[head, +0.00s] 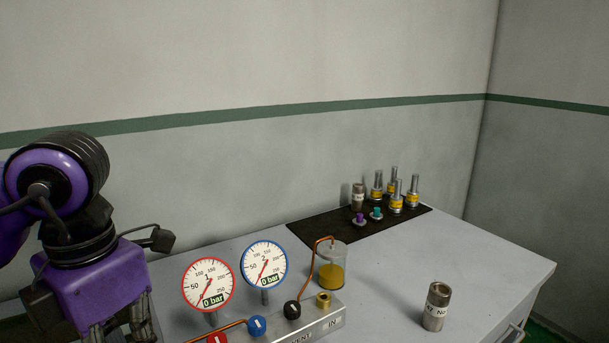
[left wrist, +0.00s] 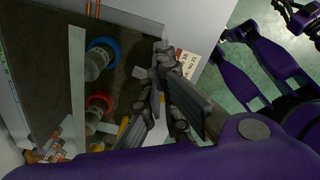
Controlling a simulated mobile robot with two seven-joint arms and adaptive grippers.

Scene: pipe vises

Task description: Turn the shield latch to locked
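My left gripper (left wrist: 160,68) shows in the left wrist view, its dark fingers close together at the edge of a dark panel or enclosure (left wrist: 128,28). A small grey piece (left wrist: 142,72) lies beside the fingertips; I cannot tell whether it is the shield latch, or whether the fingers touch it. The latch's position cannot be read. In the head view my left gripper (head: 112,330) is at the lower left, its fingers cut off by the bottom edge. My right gripper is in neither view.
In the left wrist view, a blue-ringed fitting (left wrist: 102,55), a red-ringed fitting (left wrist: 99,104) and a paper tag (left wrist: 187,66) are near the fingers. In the head view, a gauge manifold (head: 318,318), an oil cup (head: 332,268), a metal cylinder (head: 436,307) and a black mat (head: 325,232) occupy the bench.

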